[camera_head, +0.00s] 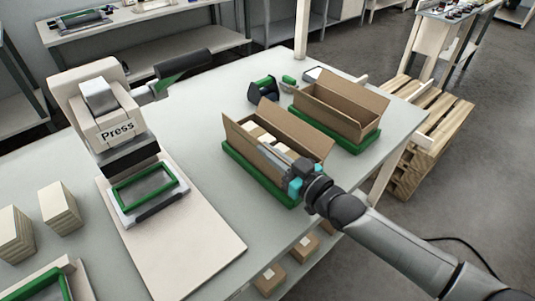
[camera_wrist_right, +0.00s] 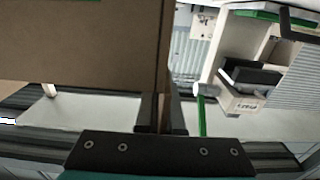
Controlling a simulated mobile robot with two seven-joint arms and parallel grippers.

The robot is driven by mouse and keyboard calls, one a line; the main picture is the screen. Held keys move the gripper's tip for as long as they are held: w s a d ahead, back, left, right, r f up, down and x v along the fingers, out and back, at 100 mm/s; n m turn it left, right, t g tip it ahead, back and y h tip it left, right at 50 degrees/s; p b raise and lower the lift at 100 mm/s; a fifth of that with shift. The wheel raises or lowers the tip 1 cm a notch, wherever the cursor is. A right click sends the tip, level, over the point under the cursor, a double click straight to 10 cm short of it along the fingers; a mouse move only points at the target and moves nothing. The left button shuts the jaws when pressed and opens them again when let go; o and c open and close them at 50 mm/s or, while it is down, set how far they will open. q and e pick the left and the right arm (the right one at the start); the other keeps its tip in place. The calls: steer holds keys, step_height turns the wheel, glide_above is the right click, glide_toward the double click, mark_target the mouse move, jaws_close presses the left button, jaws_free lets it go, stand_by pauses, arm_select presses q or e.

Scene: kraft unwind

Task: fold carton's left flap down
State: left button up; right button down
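The near carton (camera_head: 232,137) is open-topped brown cardboard with pale blocks (camera_head: 262,137) inside. It sits in a green tray (camera_head: 240,165) on the table. Its left panel and far panel stand up. My right gripper (camera_head: 282,163) is at the carton's near right side, pointing in over it. In the right wrist view the gripper's fingers (camera_wrist_right: 163,115) are close together, with a thin cardboard edge (camera_wrist_right: 164,60) between them. A broad cardboard panel (camera_wrist_right: 75,40) fills the upper left there. Which flap it is, I cannot tell. My left gripper is not in view.
A second open carton (camera_head: 340,105) stands in a green tray behind, to the right. A press (camera_head: 110,125) with a pale board (camera_head: 185,245) stands left. A black and green dispenser (camera_head: 262,90) sits behind the cartons. The table between press and cartons is clear.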

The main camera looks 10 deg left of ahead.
stand_by(0.4)
steer(key=c, duration=1)
jaws_free()
steer(key=shift+c, duration=0.2)
steer(key=p+v, duration=0.1)
steer(key=v, duration=1.4)
steer(key=shift+d, duration=0.1)
